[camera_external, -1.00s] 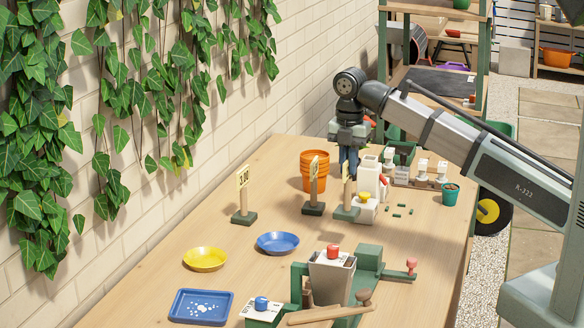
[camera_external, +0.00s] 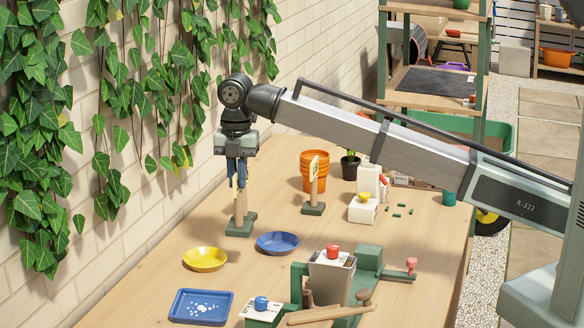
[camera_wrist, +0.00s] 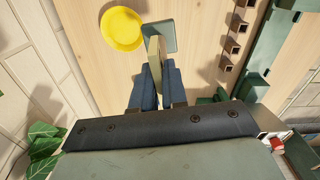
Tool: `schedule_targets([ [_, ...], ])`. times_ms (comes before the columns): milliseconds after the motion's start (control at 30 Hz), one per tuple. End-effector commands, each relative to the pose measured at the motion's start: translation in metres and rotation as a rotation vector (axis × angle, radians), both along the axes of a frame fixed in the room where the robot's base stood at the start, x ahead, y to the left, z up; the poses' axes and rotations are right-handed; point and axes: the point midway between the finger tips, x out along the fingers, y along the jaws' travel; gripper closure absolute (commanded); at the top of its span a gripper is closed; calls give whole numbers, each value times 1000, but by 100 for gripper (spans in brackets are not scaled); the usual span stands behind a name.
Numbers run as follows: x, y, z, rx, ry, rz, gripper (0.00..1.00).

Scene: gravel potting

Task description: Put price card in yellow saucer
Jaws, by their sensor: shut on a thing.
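The yellow saucer (camera_external: 205,259) lies empty on the table, near the wall side; it also shows at the top of the wrist view (camera_wrist: 122,28). My gripper (camera_external: 238,180) points down behind the saucer and to its right. It is shut on a price card stand (camera_external: 240,225), a wooden post on a dark green base with a yellowish card mostly hidden by the fingers. In the wrist view, the post and grey-green base (camera_wrist: 160,38) extend beyond the fingers (camera_wrist: 155,88). I cannot tell whether the base touches the table. Another price card (camera_external: 314,165) stands upright to the right.
A blue saucer (camera_external: 278,243) lies right of the yellow one. A blue tray (camera_external: 201,306) and a green press (camera_external: 368,272) are at the front. Orange pots (camera_external: 313,172) and a white block with a yellow knob (camera_external: 363,208) stand farther back.

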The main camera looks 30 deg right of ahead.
Motion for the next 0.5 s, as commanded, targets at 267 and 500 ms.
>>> schedule_targets([
  [267, 50, 62, 15, 0, 0, -65, 100],
  [500, 58, 71, 16, 0, 0, -154, 100],
])
